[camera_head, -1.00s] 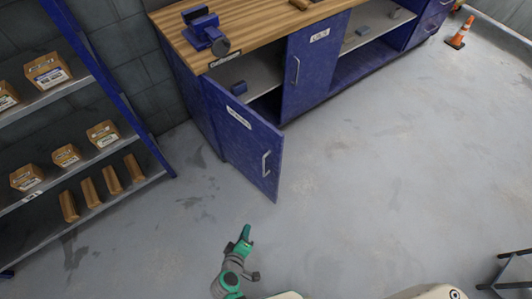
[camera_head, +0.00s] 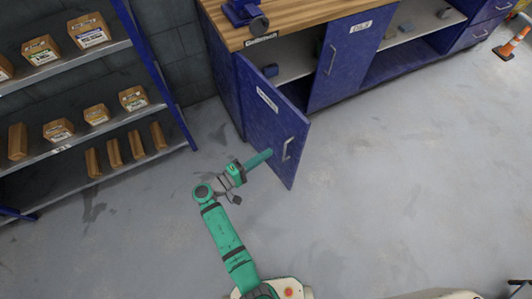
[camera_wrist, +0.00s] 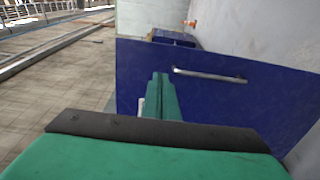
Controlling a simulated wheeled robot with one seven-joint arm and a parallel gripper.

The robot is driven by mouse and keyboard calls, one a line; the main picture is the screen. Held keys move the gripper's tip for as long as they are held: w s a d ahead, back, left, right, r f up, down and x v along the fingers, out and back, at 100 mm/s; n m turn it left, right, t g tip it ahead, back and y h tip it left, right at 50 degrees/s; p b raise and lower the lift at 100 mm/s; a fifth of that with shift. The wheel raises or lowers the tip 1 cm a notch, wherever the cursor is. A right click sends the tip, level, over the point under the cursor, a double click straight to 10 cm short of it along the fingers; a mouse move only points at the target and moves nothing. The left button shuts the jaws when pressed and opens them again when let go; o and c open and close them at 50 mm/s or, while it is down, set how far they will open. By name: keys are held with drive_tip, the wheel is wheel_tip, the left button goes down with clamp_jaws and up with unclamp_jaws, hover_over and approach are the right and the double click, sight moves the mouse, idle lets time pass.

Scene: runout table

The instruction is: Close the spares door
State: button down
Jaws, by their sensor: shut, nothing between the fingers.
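The spares door (camera_head: 262,120) is a blue cabinet door at the left end of the bench, standing wide open with its labelled outer face and grey handle (camera_head: 287,148) in view. The label is too small to read. My gripper (camera_head: 268,154) is shut and empty, beside the outer face near the handle. In the wrist view the door (camera_wrist: 225,105) fills the right half, and my green fingers (camera_wrist: 162,92) overlap it left of the handle. I cannot tell whether they touch it.
The bench has a wooden top (camera_head: 300,22) and a second labelled blue door (camera_head: 345,62). A shelf rack (camera_head: 185,125) with boxes stands to the left of my arm. An orange cone (camera_head: 508,48) stands far right. The floor right of the open door is clear.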

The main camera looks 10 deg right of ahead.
sight(296, 134)
drive_tip(key=x, duration=1.1)
drive_tip(key=shift+w, duration=0.1)
drive_tip(key=shift+d, duration=0.45)
drive_tip(key=shift+w+a, duration=0.1)
drive_tip(key=shift+a, duration=0.15)
